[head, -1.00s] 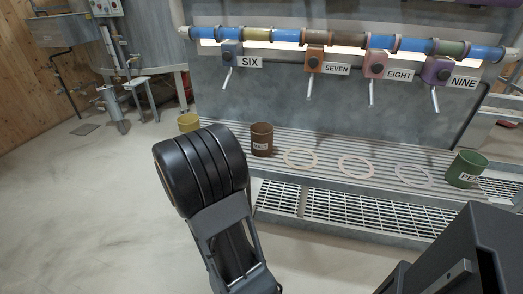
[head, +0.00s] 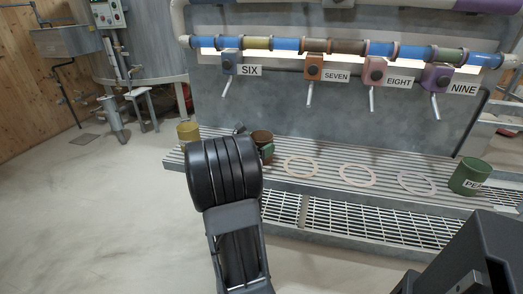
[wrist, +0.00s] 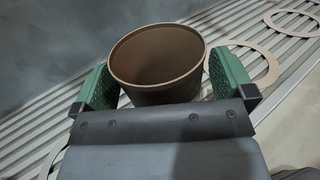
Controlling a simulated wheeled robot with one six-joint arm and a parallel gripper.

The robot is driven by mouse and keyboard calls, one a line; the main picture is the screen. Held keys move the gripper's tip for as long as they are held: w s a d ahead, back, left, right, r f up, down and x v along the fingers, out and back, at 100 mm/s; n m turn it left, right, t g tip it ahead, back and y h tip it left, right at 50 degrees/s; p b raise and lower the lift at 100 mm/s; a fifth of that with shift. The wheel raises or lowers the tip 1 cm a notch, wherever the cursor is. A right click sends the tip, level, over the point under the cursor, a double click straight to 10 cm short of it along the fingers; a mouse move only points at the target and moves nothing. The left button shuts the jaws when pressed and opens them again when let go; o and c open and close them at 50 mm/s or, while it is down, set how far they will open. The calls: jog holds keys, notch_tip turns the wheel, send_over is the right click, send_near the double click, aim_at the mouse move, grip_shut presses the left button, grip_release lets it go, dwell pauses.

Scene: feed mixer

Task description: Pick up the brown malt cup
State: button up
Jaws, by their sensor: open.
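The brown malt cup (head: 262,140) stands upright on the ribbed shelf below the SIX spout, partly hidden by my arm in the head view. In the wrist view the cup (wrist: 157,62) is close in front, its open mouth showing an empty-looking inside. My gripper (wrist: 163,82) is open, with one green-padded finger on each side of the cup. A gap shows at the right finger; the left finger is very near the wall, and I cannot tell if it touches. The MALT label is out of sight.
A yellow cup (head: 188,131) stands to the left and a green PEA cup (head: 468,176) at the far right. Pale rings (head: 301,166) lie along the ribbed shelf (head: 330,158). A metal grate (head: 345,213) runs in front. Spouts hang above the shelf.

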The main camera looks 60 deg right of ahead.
jog(key=shift+s+d, duration=0.15)
jog(key=shift+d, duration=0.35)
jog(key=shift+c, duration=0.3)
jog(key=c, duration=0.7)
jog(key=shift+r, duration=0.1)
